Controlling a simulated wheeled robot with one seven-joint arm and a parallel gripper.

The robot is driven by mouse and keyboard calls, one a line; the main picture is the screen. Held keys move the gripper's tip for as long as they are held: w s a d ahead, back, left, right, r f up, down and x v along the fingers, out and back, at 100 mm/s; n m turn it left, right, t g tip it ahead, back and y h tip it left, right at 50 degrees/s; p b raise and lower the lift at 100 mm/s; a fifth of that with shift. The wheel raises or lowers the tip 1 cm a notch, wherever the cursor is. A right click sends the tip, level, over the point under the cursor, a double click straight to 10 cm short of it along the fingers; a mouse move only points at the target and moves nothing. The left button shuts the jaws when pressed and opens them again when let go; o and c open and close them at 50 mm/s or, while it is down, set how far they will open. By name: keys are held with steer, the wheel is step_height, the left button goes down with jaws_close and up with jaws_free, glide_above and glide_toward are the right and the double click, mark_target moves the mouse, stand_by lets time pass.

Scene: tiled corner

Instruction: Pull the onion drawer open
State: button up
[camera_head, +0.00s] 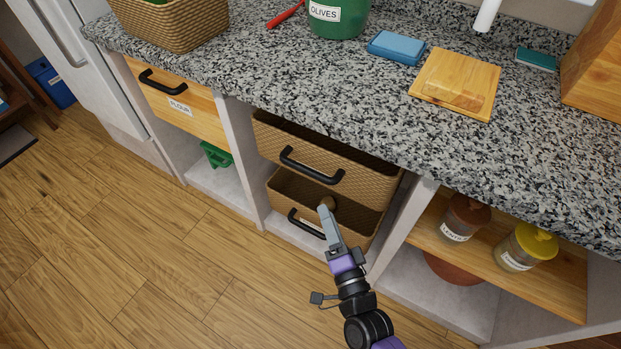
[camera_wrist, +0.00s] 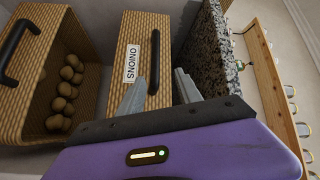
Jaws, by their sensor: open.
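The onion drawer is the upper woven basket drawer (camera_head: 285,143), under the counter. In the wrist view, which is turned sideways, its front (camera_wrist: 128,32) carries an ONIONS label and a black handle (camera_wrist: 153,60). That handle also shows in the head view (camera_head: 311,167). The drawer looks shut or nearly so. My gripper (camera_head: 326,209) is open and empty, in front of the drawers and lower than the onion handle in the head view. In the wrist view its fingertips (camera_wrist: 161,76) appear either side of the handle's near end, apparently apart from it.
The lower basket drawer (camera_head: 283,190) stands pulled out below, with several brown round vegetables (camera_wrist: 66,88) inside. A granite counter (camera_head: 345,100) overhangs above. An open shelf with jars (camera_head: 465,218) is on the right. The wooden floor (camera_head: 150,260) at left is clear.

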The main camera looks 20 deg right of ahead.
mark_target(309, 173)
steer(key=w+m, duration=0.1)
steer(key=w, duration=0.4)
steer(key=w+d, duration=0.1)
steer(key=w, duration=0.3)
steer(key=w+m+b, duration=0.1)
steer(key=w, duration=0.4)
steer(key=shift+w+d+m+t, duration=0.25)
steer(key=shift+w+m+t, duration=0.05)
jaws_close()
stand_by(0.8)
